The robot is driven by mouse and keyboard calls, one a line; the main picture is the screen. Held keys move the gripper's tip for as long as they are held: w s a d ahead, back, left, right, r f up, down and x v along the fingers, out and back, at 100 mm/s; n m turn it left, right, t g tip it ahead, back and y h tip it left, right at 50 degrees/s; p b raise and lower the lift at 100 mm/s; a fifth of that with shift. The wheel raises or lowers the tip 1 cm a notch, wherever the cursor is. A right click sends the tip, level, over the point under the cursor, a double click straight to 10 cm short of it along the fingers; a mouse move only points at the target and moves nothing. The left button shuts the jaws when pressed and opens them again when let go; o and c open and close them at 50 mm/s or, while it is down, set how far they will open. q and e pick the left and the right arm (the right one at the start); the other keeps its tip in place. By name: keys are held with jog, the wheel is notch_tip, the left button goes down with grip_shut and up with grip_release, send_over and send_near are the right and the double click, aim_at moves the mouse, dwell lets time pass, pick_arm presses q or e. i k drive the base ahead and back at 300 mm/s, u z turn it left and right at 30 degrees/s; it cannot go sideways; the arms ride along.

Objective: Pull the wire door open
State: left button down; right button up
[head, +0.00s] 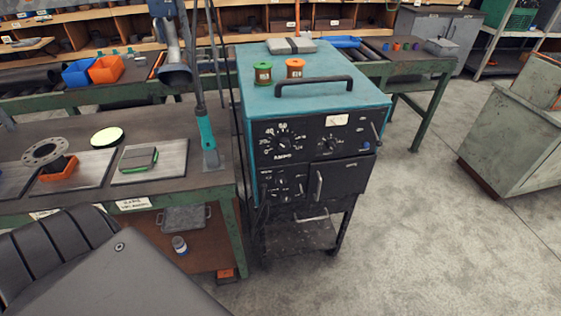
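A teal and black welding machine (315,95) stands in the middle of the head view. A dark door panel (346,176) sits at the lower right of its front face, and I take this to be the wire door. A pale vertical handle (319,186) is at the panel's left edge. The panel looks shut, flush with the front. Neither of my grippers is in view. A dark ribbed and flat grey body at the lower left looks like part of my arm; it is well apart from the door.
A workbench (75,203) stands close on the left of the machine, with a lamp arm above it. Green and orange spools (294,68) sit on the machine's top. A lower shelf (298,237) is under it. Grey floor is clear to the right, up to a cabinet (515,145).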

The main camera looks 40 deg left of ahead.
aim_at(341, 176)
jog(key=z, duration=0.75)
jog(key=i, duration=0.35)
jog(key=u, duration=1.2)
